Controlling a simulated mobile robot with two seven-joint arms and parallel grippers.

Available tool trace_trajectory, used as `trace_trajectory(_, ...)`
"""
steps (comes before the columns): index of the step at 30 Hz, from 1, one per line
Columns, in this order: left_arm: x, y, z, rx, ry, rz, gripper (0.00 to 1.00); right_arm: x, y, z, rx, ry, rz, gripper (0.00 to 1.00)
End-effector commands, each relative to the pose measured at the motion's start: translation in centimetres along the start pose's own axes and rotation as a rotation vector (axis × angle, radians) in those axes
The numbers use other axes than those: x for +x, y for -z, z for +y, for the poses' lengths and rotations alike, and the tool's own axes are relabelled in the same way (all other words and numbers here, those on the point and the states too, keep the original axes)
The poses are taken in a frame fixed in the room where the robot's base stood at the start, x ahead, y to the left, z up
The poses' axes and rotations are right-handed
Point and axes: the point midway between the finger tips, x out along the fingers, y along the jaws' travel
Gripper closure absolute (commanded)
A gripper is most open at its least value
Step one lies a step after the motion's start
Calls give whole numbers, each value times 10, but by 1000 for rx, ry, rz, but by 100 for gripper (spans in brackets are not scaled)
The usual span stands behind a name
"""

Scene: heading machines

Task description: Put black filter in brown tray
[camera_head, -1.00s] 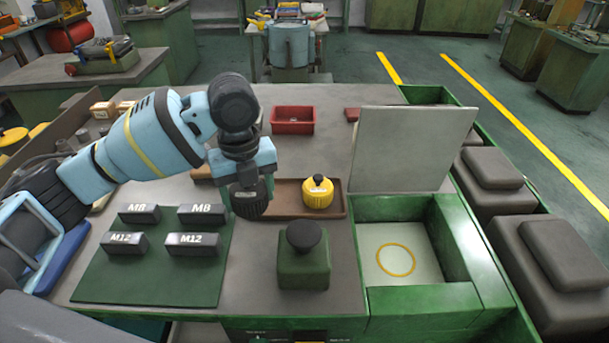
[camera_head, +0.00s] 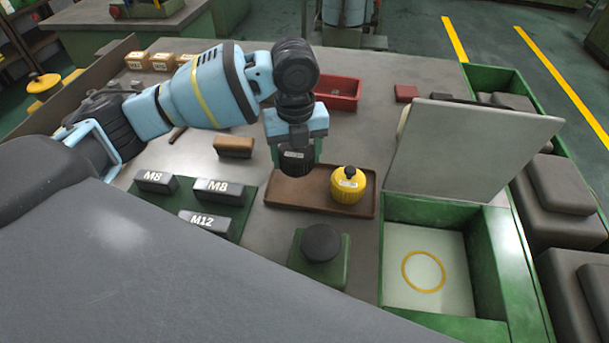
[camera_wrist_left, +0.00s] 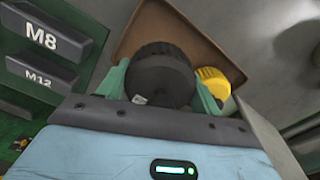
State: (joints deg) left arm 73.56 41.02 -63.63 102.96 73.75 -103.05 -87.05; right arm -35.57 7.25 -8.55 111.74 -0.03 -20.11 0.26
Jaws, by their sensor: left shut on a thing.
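My left gripper (camera_head: 297,150) is shut on the black filter (camera_head: 297,162), a dark ribbed cylinder with a small pale label. It holds the filter over the left part of the brown tray (camera_head: 283,198); I cannot tell whether the filter touches the tray floor. In the left wrist view the black filter (camera_wrist_left: 160,75) sits between the green fingers, with the brown tray (camera_wrist_left: 190,25) behind it. A yellow filter (camera_head: 348,186) with a black knob stands in the right part of the tray. My right gripper is not in view.
A green block with a black knob (camera_head: 320,245) stands just in front of the tray. A green box (camera_head: 430,215) with a raised grey lid (camera_head: 470,150) is at the right. A red bin (camera_head: 340,93) lies behind. Dark M8 and M12 blocks (camera_head: 218,190) stand on a green mat at left.

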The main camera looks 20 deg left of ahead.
Motion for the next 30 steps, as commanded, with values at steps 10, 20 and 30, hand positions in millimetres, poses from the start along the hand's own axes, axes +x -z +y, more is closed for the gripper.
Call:
trace_trajectory(10, 17, 0, 0, 0, 0, -1, 60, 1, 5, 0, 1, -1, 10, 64)
trace_trajectory(20, 61, 0, 0, 1, 0, -1, 60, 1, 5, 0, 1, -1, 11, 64)
trace_trajectory(30, 63, 0, 0, 1, 2, -2, 60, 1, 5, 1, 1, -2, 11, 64)
